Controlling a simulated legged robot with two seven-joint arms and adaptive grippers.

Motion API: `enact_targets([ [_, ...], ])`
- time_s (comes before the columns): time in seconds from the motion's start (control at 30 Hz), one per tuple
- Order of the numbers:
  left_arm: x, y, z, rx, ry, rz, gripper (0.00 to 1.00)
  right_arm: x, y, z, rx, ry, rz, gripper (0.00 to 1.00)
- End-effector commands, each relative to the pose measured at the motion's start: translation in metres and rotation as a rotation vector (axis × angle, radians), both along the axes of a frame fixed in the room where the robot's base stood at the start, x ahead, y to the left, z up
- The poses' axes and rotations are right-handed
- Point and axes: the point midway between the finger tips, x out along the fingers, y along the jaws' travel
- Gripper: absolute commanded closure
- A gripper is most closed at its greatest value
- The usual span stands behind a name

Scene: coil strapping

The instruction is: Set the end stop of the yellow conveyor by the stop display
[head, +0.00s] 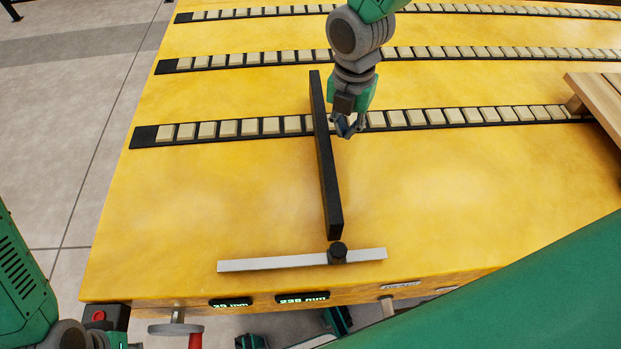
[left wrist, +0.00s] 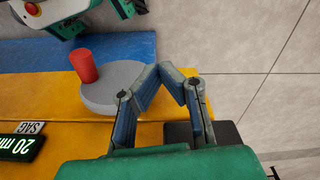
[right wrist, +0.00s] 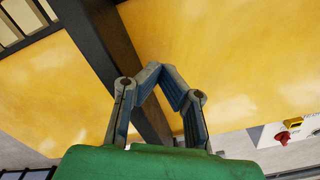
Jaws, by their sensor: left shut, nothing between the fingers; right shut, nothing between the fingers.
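The end stop is a long black bar (head: 327,165) lying across the front of the yellow conveyor (head: 180,220). Its near end meets a black knob (head: 337,253) on a pale scale rail (head: 270,263). A display (head: 302,298) on the front edge seems to read 238 mm. My right gripper (head: 347,132) is shut and empty, close to the bar's right side; contact is unclear. The bar (right wrist: 118,65) passes behind its fingers (right wrist: 158,70) in the right wrist view. My left gripper (left wrist: 160,72) is shut and empty beside a grey handwheel (left wrist: 115,90).
The handwheel has a red handle (left wrist: 84,65). A second display (left wrist: 18,148), labelled SAG, reads 20 mm. Roller strips (head: 240,127) cross the conveyor. A wooden slatted piece (head: 598,100) stands at right. A red button box (head: 100,316) sits at the front left corner.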

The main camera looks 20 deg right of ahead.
Motion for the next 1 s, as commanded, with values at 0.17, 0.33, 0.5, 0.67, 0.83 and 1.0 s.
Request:
enact_targets([
  [0.17, 0.0, 0.0, 0.0, 0.0, 0.0, 0.0, 1.0, 0.0, 0.0, 0.0, 0.001, 0.001, -0.001, 1.0],
  [0.33, 0.0, 0.0, 0.0, 0.0, 0.0, 0.0, 1.0, 0.0, 0.0, 0.0, -0.001, 0.001, 0.0, 1.0],
  [0.5, 0.0, 0.0, 0.0, 0.0, 0.0, 0.0, 1.0, 0.0, 0.0, 0.0, -0.001, 0.0, 0.0, 1.0],
  [0.67, 0.0, 0.0, 0.002, 0.0, 0.0, 0.0, 1.0, -0.001, -0.004, 0.001, -0.001, 0.001, -0.001, 1.0],
  [0.83, 0.0, 0.0, 0.006, 0.0, 0.0, 0.0, 1.0, -0.003, -0.01, 0.001, 0.0, 0.001, -0.001, 1.0],
  [1.0, 0.0, 0.0, 0.009, 0.0, 0.0, 0.0, 1.0, -0.005, -0.017, 0.001, 0.0, 0.001, -0.001, 1.0],
])
